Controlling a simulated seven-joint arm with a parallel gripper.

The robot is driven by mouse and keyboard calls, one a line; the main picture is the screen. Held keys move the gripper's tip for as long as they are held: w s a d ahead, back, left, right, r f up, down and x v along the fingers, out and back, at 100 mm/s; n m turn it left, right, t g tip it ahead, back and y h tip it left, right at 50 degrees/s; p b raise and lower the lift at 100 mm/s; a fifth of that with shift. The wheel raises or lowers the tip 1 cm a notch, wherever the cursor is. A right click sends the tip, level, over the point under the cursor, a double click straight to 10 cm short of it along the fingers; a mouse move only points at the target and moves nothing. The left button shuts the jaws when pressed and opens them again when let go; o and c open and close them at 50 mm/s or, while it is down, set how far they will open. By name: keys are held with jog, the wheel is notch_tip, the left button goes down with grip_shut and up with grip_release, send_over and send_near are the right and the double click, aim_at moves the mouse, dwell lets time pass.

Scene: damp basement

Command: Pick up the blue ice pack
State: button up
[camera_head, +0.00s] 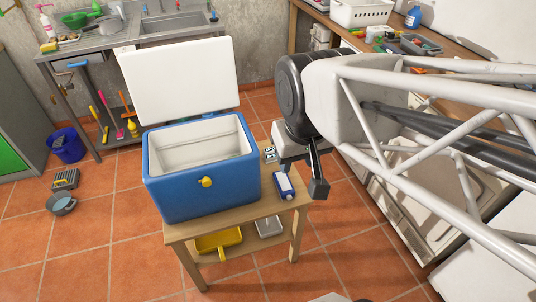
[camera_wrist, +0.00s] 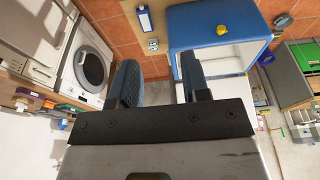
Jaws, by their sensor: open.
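The blue ice pack (camera_head: 284,186), with a white label, lies on the small wooden table (camera_head: 183,231), right of the blue cooler. It also shows near the top of the wrist view (camera_wrist: 144,20). The blue cooler (camera_head: 200,193) stands on the same table with its white lid (camera_head: 180,80) up, and its white inside looks empty from here. My gripper (camera_head: 302,176) is over the table's right side, close to the ice pack in the head view. In the wrist view my gripper (camera_wrist: 158,82) has its two dark fingers apart with nothing between them, and the pack lies beyond the fingertips.
Small grey-and-white items (camera_head: 270,154) lie behind the ice pack, beside the cooler. A yellow dustpan-like thing (camera_head: 219,241) is under the tabletop. A workbench with a white basket (camera_head: 361,12) stands at the right. A blue bucket (camera_head: 66,145) is on the tiled floor at left.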

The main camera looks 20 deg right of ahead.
jog(key=o, duration=0.9)
jog(key=w+d+f+t+h, duration=0.1)
jog(key=w+d+f+t, duration=0.25)
jog(key=w+f, duration=0.75)
jog(key=w+d+f+t, duration=0.2)
jog(key=w+d+f, duration=0.3)
jog(key=w+f, duration=0.6)
jog(key=s+d+f+t, duration=0.1)
jog(key=f, duration=0.7)
jog(key=s+f+t, duration=0.1)
jog(key=f+t, duration=0.1)
jog(key=f, duration=0.5)
jog(key=s+d+f+t, duration=0.1)
jog(key=f+t, duration=0.1)
jog(key=f, duration=0.6)
jog(key=shift+d+f+t, duration=0.25)
jog(key=shift+d+f, duration=0.1)
